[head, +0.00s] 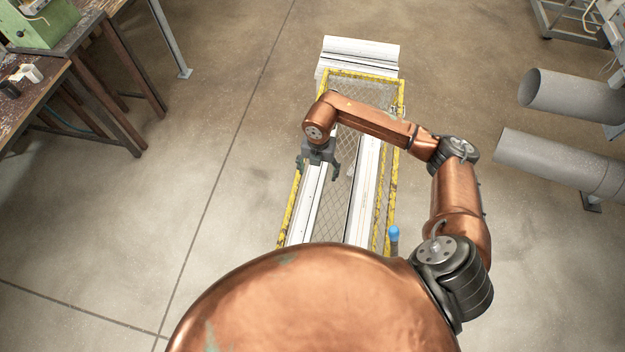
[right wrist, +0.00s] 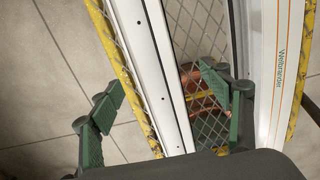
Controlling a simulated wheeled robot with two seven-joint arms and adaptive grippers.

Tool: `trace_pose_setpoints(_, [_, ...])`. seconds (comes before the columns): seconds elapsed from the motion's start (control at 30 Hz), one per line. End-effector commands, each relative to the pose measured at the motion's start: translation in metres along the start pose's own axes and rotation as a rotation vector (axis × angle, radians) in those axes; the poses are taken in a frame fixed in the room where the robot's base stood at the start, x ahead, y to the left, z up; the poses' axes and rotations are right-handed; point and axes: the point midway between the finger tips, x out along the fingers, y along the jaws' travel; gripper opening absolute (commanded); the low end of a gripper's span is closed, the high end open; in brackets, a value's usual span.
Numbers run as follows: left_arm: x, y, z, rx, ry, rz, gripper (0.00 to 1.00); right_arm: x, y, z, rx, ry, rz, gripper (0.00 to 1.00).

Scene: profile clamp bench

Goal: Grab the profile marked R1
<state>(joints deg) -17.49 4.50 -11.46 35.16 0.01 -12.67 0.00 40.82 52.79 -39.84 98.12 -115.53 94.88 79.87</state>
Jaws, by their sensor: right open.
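A long white profile (head: 308,205) with a dark slot lies lengthwise on the left of a yellow-framed bench. In the right wrist view this profile (right wrist: 152,75) shows small dark holes. I cannot make out an R1 mark on either. My right gripper (head: 319,170) is open above the left profile. In the right wrist view its green-padded fingers (right wrist: 168,112) are apart, one on each side of that profile, with nothing gripped. My left gripper is not in view.
The yellow bench frame (head: 402,100) has a wire-mesh surface. A white ribbed block (head: 360,52) is at its far end, and a blue-capped post (head: 393,234) at its near right. Grey pipes (head: 560,165) are at right, worktables (head: 40,90) at left. The floor between is clear.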

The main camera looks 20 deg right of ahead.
Motion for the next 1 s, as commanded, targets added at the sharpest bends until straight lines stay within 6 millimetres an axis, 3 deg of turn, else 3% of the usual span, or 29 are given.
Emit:
trace_pose_setpoints(0.37, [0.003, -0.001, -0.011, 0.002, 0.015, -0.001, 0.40, 0.033, 0.007, -0.001, -0.008, 0.002, 0.000, 0.71])
trace_pose_setpoints(0.7, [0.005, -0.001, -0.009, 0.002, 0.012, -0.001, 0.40, 0.078, 0.010, 0.000, -0.005, 0.003, 0.000, 0.71])
trace_pose_setpoints(0.93, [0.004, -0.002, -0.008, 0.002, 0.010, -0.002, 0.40, 0.079, 0.010, 0.001, -0.005, 0.001, 0.000, 0.71])
trace_pose_setpoints(1.0, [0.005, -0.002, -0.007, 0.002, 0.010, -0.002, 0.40, 0.079, 0.009, 0.001, -0.005, 0.001, 0.000, 0.66])
